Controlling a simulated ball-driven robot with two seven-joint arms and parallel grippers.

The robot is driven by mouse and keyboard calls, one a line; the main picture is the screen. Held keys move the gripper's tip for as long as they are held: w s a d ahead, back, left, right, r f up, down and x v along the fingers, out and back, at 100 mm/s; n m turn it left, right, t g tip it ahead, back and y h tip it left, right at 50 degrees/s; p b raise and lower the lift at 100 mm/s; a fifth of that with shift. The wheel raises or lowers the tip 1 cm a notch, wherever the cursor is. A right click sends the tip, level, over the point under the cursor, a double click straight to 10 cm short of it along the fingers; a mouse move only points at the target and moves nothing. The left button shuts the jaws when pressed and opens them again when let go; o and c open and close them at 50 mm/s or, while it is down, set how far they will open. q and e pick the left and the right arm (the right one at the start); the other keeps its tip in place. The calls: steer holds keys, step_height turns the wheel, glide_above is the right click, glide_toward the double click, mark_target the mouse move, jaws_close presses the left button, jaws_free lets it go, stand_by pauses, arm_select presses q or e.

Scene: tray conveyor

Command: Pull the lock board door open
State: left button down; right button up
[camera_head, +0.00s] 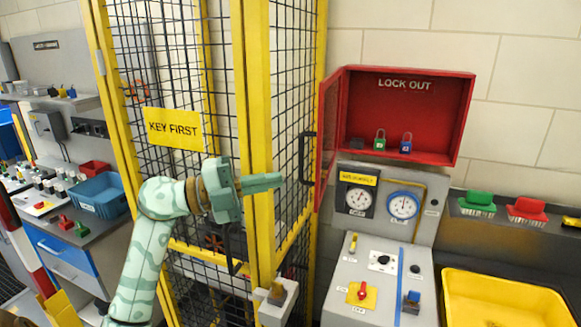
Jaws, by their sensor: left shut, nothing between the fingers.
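The red lock board (410,84) hangs on the wall, marked LOCK OUT. Its door (329,128) stands open, swung out on the left side toward me, seen nearly edge-on. A black handle (306,158) shows just left of the door's outer edge. Inside the board are a green padlock (380,141), a blue padlock (406,144) and a dark item at the left. My left gripper (279,181) is shut and empty, pointing right, in front of the yellow cage post. In the picture its tip is a little left of the handle, apart from it. My right gripper is out of view.
A yellow mesh cage (255,110) with a KEY FIRST sign (173,129) stands behind my arm. Below the board is a grey panel (345,275) with gauges and switches. A yellow bin (500,305) is at lower right. A blue bin (98,194) sits at left.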

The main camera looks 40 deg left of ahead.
arm_select(q)
steer(key=w+a+f+n+t+y+p, duration=0.1)
steer(key=w+f+n+y+p, duration=0.1)
steer(key=w, duration=0.8)
steer(key=shift+w+y+p, duration=0.4)
steer(key=shift+y+p, duration=0.3)
steer(key=shift+y, duration=0.3)
steer(key=shift+a+r, duration=0.1)
